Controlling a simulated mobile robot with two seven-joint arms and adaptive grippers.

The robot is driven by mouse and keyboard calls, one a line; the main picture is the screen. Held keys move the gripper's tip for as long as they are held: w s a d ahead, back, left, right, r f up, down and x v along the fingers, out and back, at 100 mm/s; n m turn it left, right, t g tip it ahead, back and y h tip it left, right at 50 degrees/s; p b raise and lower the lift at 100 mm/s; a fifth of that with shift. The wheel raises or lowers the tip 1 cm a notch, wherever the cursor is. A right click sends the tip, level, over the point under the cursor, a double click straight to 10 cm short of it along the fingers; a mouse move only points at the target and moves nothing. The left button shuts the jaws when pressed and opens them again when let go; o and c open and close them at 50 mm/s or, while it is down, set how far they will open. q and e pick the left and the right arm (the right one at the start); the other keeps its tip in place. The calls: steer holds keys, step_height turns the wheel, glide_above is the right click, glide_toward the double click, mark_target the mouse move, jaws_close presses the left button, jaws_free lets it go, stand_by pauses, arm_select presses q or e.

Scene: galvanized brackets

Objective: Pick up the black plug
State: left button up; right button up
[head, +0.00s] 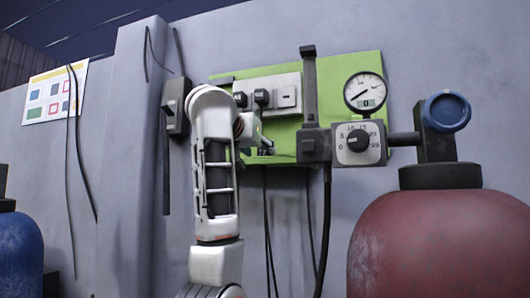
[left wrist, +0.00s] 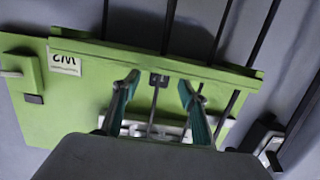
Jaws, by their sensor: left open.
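Two black plugs (head: 240,99) and (head: 262,97) sit in a pale socket strip (head: 285,92) on the green panel (head: 345,70). My left gripper (head: 262,150) is at the panel's lower part, below the strip, partly hidden by its own arm. In the left wrist view my left gripper (left wrist: 158,82) is open, its teal-padded fingers apart. A small dark block (left wrist: 159,79) shows between the fingertips, with a thin cable beside it; I cannot tell whether it is a plug. The pale strip (left wrist: 150,130) is partly hidden behind the fingers and palm. My right gripper is not in view.
Black cables (head: 325,235) hang below the panel. A round gauge (head: 365,91) and a dial box (head: 359,143) are right of it, above a red cylinder (head: 440,240). A black wall box (head: 175,106) is left. A blue cylinder (head: 20,250) stands far left.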

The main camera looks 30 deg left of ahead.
mark_target(262, 153)
arm_select(q)
steer(key=shift+p+x, duration=0.3)
steer(key=shift+x, duration=0.9)
steer(key=shift+w+a, duration=0.15)
steer(key=shift+w, duration=0.15)
steer(key=c, duration=1.1)
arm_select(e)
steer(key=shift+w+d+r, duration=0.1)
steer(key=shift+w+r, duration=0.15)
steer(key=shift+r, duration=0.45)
arm_select(q)
steer(key=shift+s+r, duration=0.1)
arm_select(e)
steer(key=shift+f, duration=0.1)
